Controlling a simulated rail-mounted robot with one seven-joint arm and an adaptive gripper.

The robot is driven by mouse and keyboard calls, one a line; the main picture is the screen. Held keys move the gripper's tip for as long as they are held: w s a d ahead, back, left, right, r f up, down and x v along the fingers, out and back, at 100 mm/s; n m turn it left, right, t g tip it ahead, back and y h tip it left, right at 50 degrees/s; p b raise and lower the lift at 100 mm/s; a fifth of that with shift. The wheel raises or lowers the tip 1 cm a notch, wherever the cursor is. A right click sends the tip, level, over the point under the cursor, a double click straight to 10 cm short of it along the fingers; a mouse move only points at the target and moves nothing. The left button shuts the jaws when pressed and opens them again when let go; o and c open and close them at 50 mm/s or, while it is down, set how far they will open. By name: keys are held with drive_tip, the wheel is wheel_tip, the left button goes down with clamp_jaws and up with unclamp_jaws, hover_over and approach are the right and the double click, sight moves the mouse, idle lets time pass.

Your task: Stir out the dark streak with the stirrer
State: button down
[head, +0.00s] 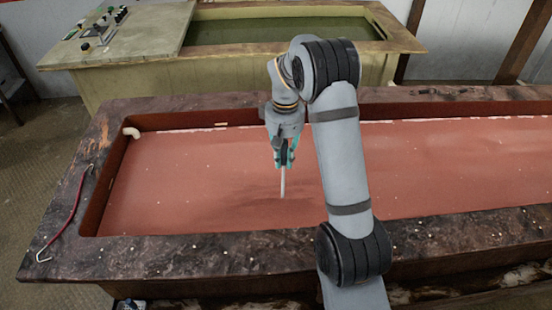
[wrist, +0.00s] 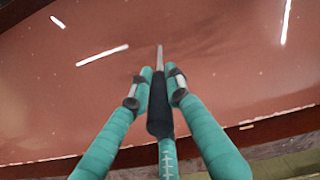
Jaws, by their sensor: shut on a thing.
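My gripper (head: 284,158) has teal fingers and is shut on the stirrer (head: 283,185), which points down over the tank of reddish liquid (head: 165,175). In the wrist view the fingers of my gripper (wrist: 157,88) close on the stirrer's dark handle (wrist: 158,108), and its thin grey rod extends beyond them. The rod's lower end is at or just above the liquid; I cannot tell which. A dark streak (head: 250,205), faint and smudged, lies in the liquid around and left of the rod's end in the head view.
The tank has a wide, dark, mottled rim (head: 200,255). A red hooked rod (head: 72,215) lies on its left side. A white pipe elbow (head: 131,133) sits at the back left inner corner. Behind stands another tank (head: 130,75) with green liquid and a control panel.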

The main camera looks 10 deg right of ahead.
drive_tip(key=s+d, duration=0.1)
drive_tip(key=d, duration=0.7)
drive_tip(key=w+a+p, duration=0.1)
drive_tip(key=w+a, duration=0.2)
drive_tip(key=a, duration=1.7)
drive_tip(key=s+d+b, duration=0.1)
drive_tip(key=d, duration=0.9)
drive_tip(key=shift+s, duration=0.3)
wheel_tip(320, 180, up, 16)
drive_tip(key=p, duration=1.3)
drive_tip(key=shift+p, duration=0.4)
idle(1.5)
